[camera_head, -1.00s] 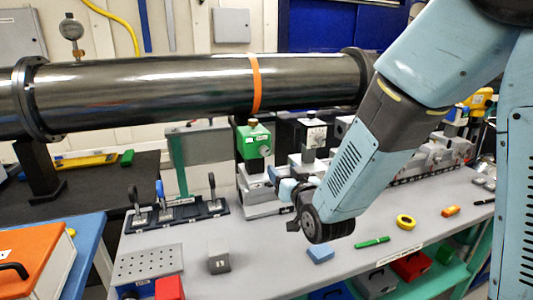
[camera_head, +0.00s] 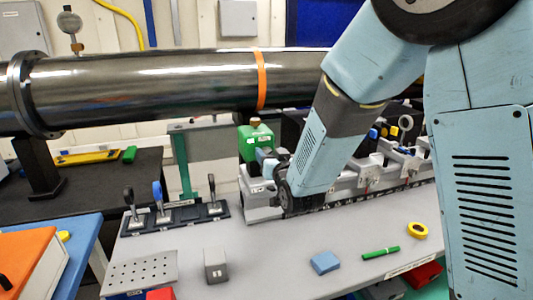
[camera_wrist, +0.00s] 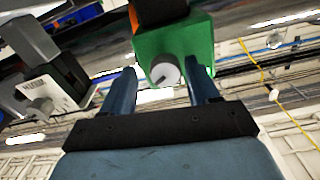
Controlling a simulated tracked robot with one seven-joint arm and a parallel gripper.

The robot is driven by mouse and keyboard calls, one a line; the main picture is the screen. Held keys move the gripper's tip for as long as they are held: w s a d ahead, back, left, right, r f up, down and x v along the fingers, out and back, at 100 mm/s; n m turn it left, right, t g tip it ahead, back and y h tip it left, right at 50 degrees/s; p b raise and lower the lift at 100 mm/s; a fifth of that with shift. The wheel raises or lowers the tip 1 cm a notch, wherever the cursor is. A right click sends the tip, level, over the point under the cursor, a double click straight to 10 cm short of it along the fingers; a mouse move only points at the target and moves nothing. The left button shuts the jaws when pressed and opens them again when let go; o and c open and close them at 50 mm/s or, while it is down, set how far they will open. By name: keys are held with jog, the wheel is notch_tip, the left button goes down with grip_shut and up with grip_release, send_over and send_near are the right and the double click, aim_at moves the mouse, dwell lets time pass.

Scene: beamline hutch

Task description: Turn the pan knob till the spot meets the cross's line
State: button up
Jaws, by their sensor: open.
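A green box (camera_head: 250,140) with a brass-coloured top knob stands on a mount on the rail, below the beam pipe. In the wrist view the green box (camera_wrist: 200,45) carries a round grey knob (camera_wrist: 163,72) with a dark line on its face. My gripper (camera_wrist: 159,68) is open, with one blue finger on each side of this knob. I cannot tell whether either finger touches it. In the head view my gripper (camera_head: 268,162) is small beside the green box, and its own arm hides the knob. No light spot or cross can be made out.
A grey box with a white label (camera_wrist: 75,88) sits left of the gripper in the wrist view. The large dark pipe (camera_head: 180,88) runs above. Several upright handles (camera_head: 158,195) stand left. A blue block (camera_head: 325,262), green pen and yellow tape lie on the grey bench.

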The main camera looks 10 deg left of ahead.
jog(key=shift+w+a, duration=0.1)
jog(key=shift+w, duration=0.15)
jog(key=shift+s+a, duration=0.1)
jog(key=shift+a, duration=0.05)
jog(key=shift+c, duration=0.2)
jog(key=shift+c, duration=0.8)
jog(key=shift+s, duration=0.1)
jog(key=c, duration=0.8)
jog(key=shift+a+n, duration=0.1)
jog(key=shift+n, duration=1.8)
jog(key=shift+c, duration=0.2)
jog(key=o, duration=1)
